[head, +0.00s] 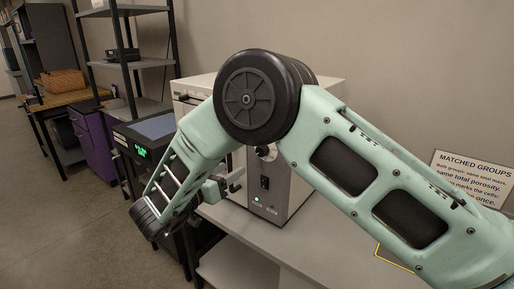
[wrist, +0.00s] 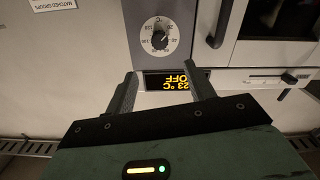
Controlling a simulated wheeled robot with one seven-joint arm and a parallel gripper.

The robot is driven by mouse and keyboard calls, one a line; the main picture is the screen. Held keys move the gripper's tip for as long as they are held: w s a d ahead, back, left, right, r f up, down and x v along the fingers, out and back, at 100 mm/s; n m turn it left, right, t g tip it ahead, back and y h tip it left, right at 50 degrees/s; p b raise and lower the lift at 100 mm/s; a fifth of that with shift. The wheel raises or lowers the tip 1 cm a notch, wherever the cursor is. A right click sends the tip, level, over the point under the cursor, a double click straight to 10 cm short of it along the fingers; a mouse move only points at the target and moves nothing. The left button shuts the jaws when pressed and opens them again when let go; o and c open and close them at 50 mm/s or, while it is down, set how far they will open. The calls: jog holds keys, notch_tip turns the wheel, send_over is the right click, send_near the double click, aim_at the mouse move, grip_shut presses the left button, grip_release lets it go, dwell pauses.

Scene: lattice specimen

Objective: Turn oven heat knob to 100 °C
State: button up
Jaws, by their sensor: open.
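The oven (head: 198,86) is a white box with a grey control panel, partly hidden behind my arm in the head view. Its heat knob (wrist: 159,39) is black on a round white numbered dial, in the upper middle of the upside-down wrist view. The dial setting is too small to read surely. The knob also shows partly in the head view (head: 265,152), beside my arm. My gripper (wrist: 160,79) is open and empty, its fingers apart below the knob in the wrist view, not around it. A display (wrist: 176,80) between the fingertips shows 23 °C and OFF.
A black device with a green readout (head: 141,152) stands left of the oven. A matched groups sign (head: 470,174) stands at the right. The bench (head: 262,247) is clear in front of the oven. A shelf rack (head: 121,40) and purple cabinet (head: 92,140) are farther left.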

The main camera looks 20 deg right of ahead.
aim_at(259, 151)
jog(key=p+x, duration=0.5)
jog(key=x, duration=0.8)
jog(key=shift+w+d, duration=0.1)
jog(key=c, duration=1)
